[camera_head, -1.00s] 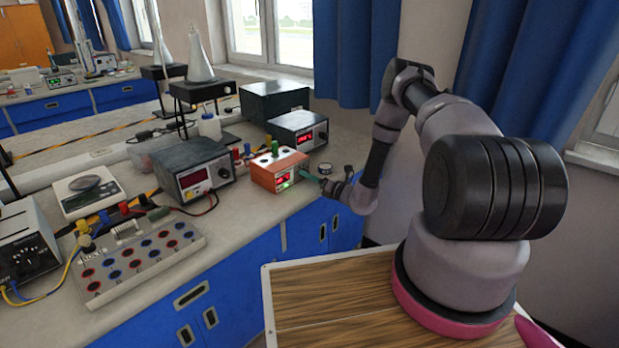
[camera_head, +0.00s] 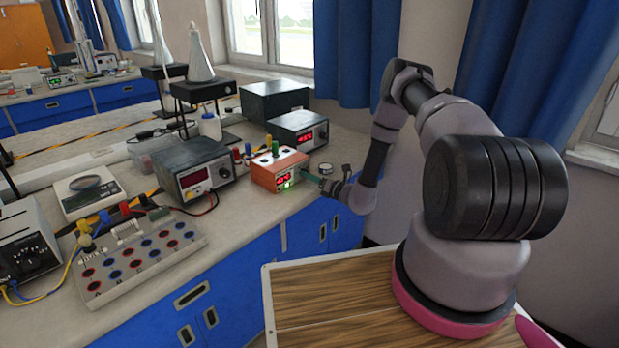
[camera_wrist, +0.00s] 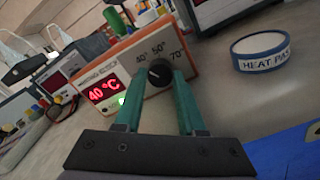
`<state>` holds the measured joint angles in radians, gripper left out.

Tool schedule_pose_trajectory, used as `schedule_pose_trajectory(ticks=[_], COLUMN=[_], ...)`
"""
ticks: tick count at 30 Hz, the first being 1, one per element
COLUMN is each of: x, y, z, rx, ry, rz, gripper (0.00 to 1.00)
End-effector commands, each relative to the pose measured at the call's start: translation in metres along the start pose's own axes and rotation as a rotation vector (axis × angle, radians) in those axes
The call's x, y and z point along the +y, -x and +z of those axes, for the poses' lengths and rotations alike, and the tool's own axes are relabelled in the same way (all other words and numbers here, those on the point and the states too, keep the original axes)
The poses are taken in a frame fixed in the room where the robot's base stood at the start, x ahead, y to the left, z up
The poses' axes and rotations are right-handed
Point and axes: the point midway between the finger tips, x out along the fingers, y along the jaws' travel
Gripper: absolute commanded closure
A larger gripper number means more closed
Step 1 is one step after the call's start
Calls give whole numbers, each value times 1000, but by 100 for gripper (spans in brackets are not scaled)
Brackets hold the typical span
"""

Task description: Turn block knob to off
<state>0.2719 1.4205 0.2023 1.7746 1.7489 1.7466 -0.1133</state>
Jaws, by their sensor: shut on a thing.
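The block heater is an orange box (camera_head: 278,170) with a white top on the bench; it also shows in the wrist view (camera_wrist: 133,53). Its red display reads 40 °C, and a green light glows below it. Its black knob (camera_wrist: 159,73) is on the front face, with 40°, 50° and 70° marked around it. My gripper (camera_wrist: 160,84) has green fingers, one on each side of the knob, and is shut on it. In the head view my gripper (camera_head: 314,180) reaches the right side of the heater's front. The off mark cannot be made out.
The bench edge is close in front.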

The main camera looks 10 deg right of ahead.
Motion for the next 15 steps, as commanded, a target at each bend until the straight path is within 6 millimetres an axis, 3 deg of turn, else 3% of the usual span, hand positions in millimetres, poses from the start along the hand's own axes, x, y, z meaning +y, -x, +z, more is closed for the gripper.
schedule_pose_trajectory(ticks=[15], x=[-2], y=[0], z=[1], rx=[-1], ry=[426], rz=[-2], gripper=[100])
